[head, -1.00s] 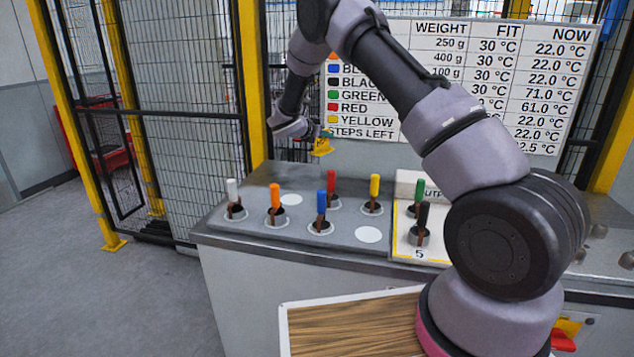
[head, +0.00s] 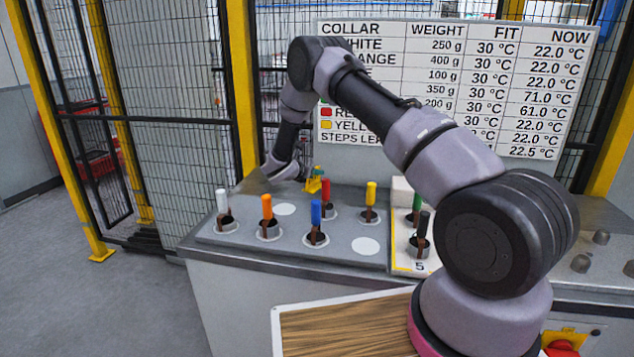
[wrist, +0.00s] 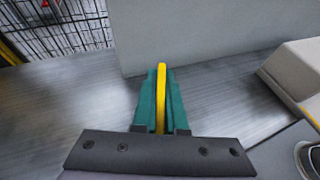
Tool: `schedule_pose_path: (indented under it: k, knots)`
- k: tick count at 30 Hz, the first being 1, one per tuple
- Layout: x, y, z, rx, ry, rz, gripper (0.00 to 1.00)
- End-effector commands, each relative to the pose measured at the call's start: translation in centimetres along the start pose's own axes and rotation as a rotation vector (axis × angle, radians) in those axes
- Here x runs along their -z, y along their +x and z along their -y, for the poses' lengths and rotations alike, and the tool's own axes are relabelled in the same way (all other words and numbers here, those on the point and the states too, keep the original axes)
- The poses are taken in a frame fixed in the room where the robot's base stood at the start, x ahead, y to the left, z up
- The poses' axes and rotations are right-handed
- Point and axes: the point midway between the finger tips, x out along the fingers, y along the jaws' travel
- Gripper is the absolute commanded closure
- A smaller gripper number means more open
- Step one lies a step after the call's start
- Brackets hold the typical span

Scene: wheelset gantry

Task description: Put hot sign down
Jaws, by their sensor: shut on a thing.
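My gripper (head: 317,176) is low over the back of the grey bench (head: 345,200), behind the rows of coloured collars. In the wrist view its green fingers (wrist: 161,80) are shut on a thin yellow piece, the hot sign (wrist: 160,105), seen edge-on. In the head view the yellow sign (head: 312,186) shows as a small patch beneath the fingers. Any writing on it cannot be read. I cannot tell whether its lower edge touches the bench top.
White (head: 221,203), orange (head: 267,210), blue (head: 316,215), red (head: 326,192) and yellow (head: 370,196) handled collars stand in front of the gripper. Green (head: 416,205) and black (head: 422,228) ones stand on the pale plate (head: 403,262) at right. A chart board (head: 470,60) and mesh fence are behind.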

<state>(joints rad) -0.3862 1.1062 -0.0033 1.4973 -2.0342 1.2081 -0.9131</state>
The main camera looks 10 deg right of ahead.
Motion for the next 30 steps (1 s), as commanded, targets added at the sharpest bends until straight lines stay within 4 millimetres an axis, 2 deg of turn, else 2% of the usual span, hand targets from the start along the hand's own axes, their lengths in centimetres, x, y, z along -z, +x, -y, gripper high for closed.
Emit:
schedule_pose_path:
  k: [7,17,18,20,30]
  knots:
    - [3.0,1.3,0.1,0.001,-0.001,-0.001,1.0]
    - [3.2,1.4,0.0,0.0,-0.001,0.0,1.0]
    - [3.2,1.4,0.0,0.0,0.0,0.0,0.83]
    - [3.2,1.4,0.0,0.0,0.0,0.0,0.6]
    - [3.1,1.3,0.0,0.001,0.0,0.0,0.6]
